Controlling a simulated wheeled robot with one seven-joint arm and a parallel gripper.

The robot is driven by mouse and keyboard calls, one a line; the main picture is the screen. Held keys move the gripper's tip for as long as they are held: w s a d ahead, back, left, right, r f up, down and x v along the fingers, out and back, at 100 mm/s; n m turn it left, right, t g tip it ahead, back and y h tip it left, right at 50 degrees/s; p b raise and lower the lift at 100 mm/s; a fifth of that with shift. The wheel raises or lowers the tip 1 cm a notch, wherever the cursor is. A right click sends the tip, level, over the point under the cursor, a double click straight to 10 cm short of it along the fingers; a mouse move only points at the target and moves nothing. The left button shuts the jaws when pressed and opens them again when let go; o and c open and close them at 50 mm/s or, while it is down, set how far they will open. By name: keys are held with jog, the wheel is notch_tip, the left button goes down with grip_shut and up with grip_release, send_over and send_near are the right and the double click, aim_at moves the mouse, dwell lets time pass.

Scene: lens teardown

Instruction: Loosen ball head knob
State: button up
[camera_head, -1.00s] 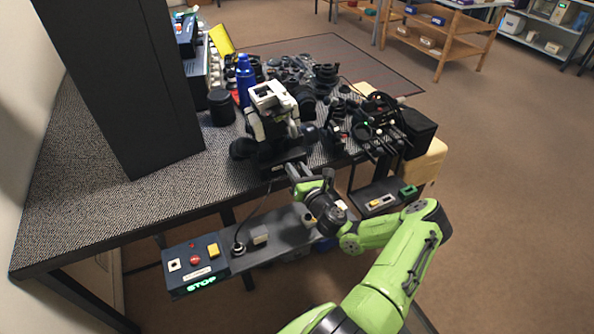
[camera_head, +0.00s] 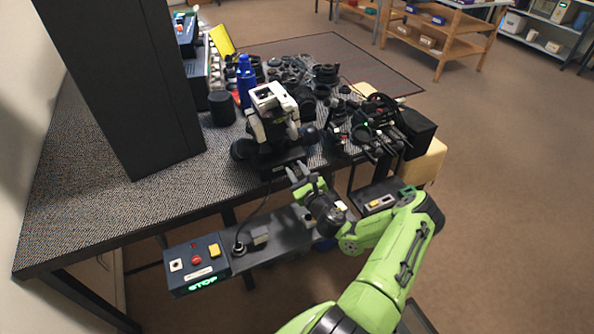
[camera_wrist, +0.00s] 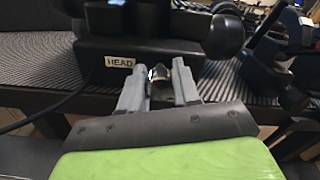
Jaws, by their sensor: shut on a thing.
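A black base with a "HEAD" label (camera_wrist: 119,62) stands at the table's front edge. In the head view the base (camera_head: 283,163) carries dark ball-head parts and a white frame (camera_head: 270,97). My gripper (camera_head: 297,172) reaches to the front of this base. In the wrist view my gripper (camera_wrist: 159,75) has its two grey fingers on either side of a small shiny metal knob (camera_wrist: 160,73), and it is shut on this knob. The knob sits just right of the label. In the head view the fingers hide it.
A blue bottle (camera_head: 245,80) and a black cylinder (camera_head: 221,107) stand behind left. Black gear with cables (camera_head: 375,125) crowds the right. The table's left front (camera_head: 110,215) is bare.

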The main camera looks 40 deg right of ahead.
jog(key=n, duration=0.5)
jog(key=shift+n, duration=0.3)
jog(key=n+b, duration=0.1)
jog(key=n, duration=0.4)
jog(key=shift+a+f+n, duration=0.1)
jog(key=shift+n, duration=0.6)
jog(key=o, duration=1.1)
jog(key=shift+c, duration=0.2)
jog(key=shift+s, duration=0.1)
jog(key=p+v, duration=0.3)
jog(key=v, duration=1.2)
jog(key=shift+s+a, duration=0.2)
jog(key=shift+s, duration=0.05)
